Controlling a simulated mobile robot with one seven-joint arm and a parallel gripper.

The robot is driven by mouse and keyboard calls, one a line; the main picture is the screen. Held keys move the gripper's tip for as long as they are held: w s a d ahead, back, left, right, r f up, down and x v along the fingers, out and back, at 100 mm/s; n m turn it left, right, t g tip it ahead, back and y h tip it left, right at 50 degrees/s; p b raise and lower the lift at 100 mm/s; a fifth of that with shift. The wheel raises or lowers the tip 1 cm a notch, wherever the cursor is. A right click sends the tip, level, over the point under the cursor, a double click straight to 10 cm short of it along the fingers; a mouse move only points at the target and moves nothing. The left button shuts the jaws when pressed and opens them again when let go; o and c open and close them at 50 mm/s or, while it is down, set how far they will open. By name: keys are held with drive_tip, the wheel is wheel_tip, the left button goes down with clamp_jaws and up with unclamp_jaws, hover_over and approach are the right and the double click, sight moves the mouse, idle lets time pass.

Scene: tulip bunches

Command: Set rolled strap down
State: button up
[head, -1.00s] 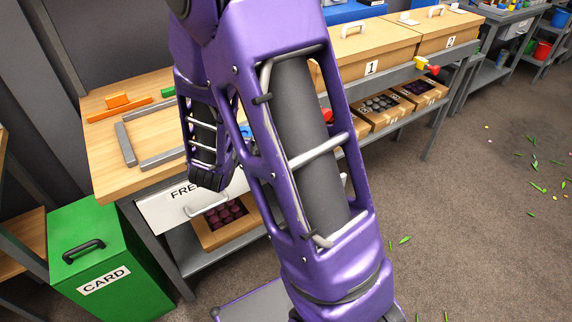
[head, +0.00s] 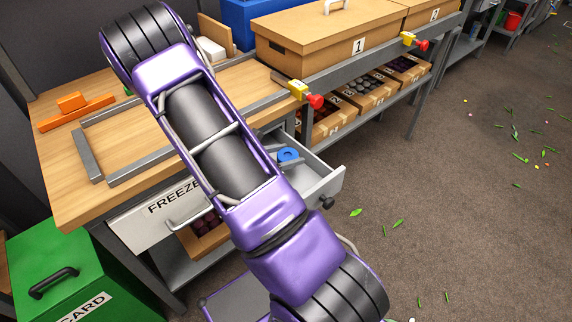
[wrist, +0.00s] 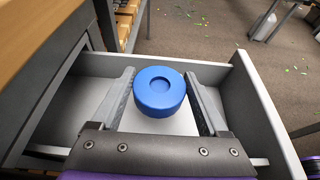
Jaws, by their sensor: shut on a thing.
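The rolled strap is a blue disc-shaped roll with a round hollow in its top. In the wrist view the rolled strap (wrist: 160,91) sits between the two grey fingers of my gripper (wrist: 161,84), which is shut on it. It is inside or just over an open grey drawer (wrist: 262,105). Whether its underside touches the drawer floor I cannot tell. In the head view the rolled strap (head: 288,155) shows within the open drawer (head: 330,184) at the bench's right end. My arm hides most of my gripper there.
The wooden bench (head: 60,155) carries grey bars and orange pieces. A second drawer front, labelled FREEZE in its visible part (head: 150,224), is beside my arm. Cardboard box 1 (head: 310,50) stands behind. A green CARD bin (head: 30,255) is at lower left. The right floor has scattered green bits.

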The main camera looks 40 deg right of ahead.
drive_tip(key=shift+f+b, duration=0.35)
drive_tip(key=shift+f, duration=1.45)
drive_tip(key=shift+f, duration=0.1)
